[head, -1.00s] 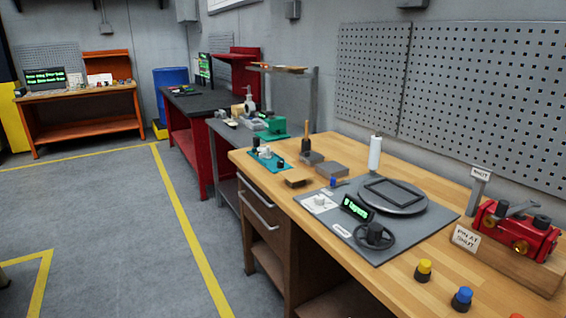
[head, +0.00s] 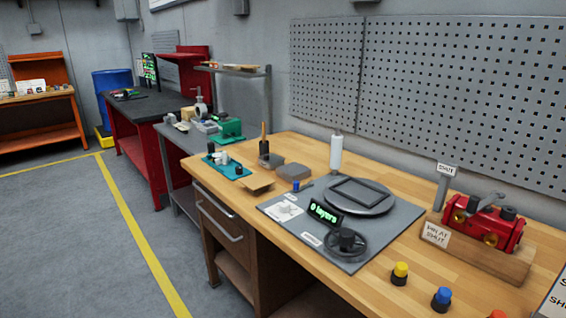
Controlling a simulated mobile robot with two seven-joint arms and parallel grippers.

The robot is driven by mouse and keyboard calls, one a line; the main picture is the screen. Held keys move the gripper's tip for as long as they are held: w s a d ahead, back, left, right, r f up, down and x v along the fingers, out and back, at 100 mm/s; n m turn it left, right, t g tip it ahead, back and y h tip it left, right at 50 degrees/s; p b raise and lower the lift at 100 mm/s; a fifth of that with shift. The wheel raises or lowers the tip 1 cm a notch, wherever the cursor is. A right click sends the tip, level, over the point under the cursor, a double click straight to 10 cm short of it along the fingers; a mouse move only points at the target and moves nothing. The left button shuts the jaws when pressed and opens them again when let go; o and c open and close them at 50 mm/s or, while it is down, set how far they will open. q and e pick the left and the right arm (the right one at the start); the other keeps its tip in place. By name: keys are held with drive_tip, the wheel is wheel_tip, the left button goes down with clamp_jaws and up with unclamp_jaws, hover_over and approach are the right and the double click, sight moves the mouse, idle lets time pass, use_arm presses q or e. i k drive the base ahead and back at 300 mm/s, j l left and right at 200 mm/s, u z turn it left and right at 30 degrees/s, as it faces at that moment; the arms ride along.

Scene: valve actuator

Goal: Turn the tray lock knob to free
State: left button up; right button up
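On the wooden workbench, a grey base plate (head: 385,226) carries a round turntable (head: 348,207) with a dark square frame, the tray, on top. A small white knob (head: 286,208) on a white label plate sits at the plate's left corner; it looks like the tray lock knob, but its label is too small to read. A black handwheel (head: 346,242) is at the plate's front, beside a display (head: 325,213) reading "0 layers". Neither of my grippers is in view.
Yellow (head: 400,272) and blue (head: 442,298) capped knobs stand near the front edge. A white cylinder (head: 336,154) stands behind the turntable. Open floor lies left.

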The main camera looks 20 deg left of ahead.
sight(239, 170)
drive_tip(key=i+j+z, duration=0.15)
drive_tip(key=j+z, duration=0.15)
drive_tip(key=j, duration=0.2)
drive_tip(key=i+j+z, duration=0.1)
drive_tip(key=j+z, duration=0.15)
drive_tip(key=j, duration=0.25)
drive_tip(key=i+j+z, duration=0.2)
drive_tip(key=j, duration=0.85)
drive_tip(key=k, duration=0.1)
